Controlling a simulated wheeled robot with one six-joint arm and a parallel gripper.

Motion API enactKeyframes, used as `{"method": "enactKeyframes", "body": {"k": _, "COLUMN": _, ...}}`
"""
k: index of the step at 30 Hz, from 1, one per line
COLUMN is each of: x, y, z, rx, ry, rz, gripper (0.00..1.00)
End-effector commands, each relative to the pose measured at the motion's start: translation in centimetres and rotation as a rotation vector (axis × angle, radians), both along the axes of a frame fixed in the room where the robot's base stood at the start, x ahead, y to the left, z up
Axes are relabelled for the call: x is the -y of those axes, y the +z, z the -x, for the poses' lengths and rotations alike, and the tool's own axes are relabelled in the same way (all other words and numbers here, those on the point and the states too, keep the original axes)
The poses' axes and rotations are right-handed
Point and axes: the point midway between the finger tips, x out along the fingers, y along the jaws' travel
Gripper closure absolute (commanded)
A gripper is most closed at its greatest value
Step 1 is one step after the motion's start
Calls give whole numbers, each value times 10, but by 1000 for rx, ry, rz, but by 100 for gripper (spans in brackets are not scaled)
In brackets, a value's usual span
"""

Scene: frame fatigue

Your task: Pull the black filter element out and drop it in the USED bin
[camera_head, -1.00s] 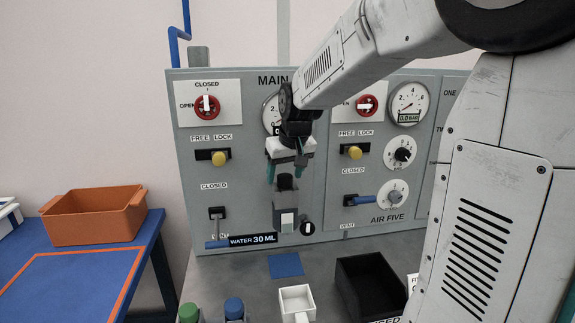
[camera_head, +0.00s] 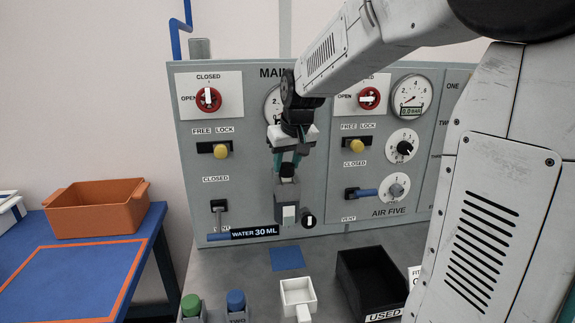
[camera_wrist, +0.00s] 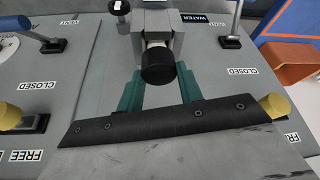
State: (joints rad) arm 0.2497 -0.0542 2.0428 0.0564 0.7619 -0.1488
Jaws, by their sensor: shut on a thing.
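The black filter element (camera_head: 286,172) stands upright in the top of a grey housing block (camera_head: 287,196) on the front of the panel. It also shows in the wrist view (camera_wrist: 157,67), as a black round end above a pale neck in the block. My gripper (camera_head: 287,163) is above the block, with its teal fingers pointing down, shut on the black element. The element is still seated at the block. The USED bin (camera_head: 384,314) is an open black box on the bench at the right front, with a white USED label on its front.
A white square cup with a handle (camera_head: 298,293) and a blue mat (camera_head: 287,258) lie left of the bin. Green-capped (camera_head: 190,305) and blue-capped (camera_head: 236,301) bottles stand at the front. A blue-handled valve (camera_head: 365,193) juts out at right. An orange crate (camera_head: 97,208) is on the side table.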

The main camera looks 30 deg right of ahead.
Motion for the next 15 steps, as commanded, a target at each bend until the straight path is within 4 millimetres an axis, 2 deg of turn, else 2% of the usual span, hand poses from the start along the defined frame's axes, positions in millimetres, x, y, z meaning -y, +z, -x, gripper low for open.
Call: {"method": "enactKeyframes", "body": {"k": 15, "x": 0, "y": 21, "z": 0, "rx": 1, "ry": 0, "rz": 0, "gripper": 91}}
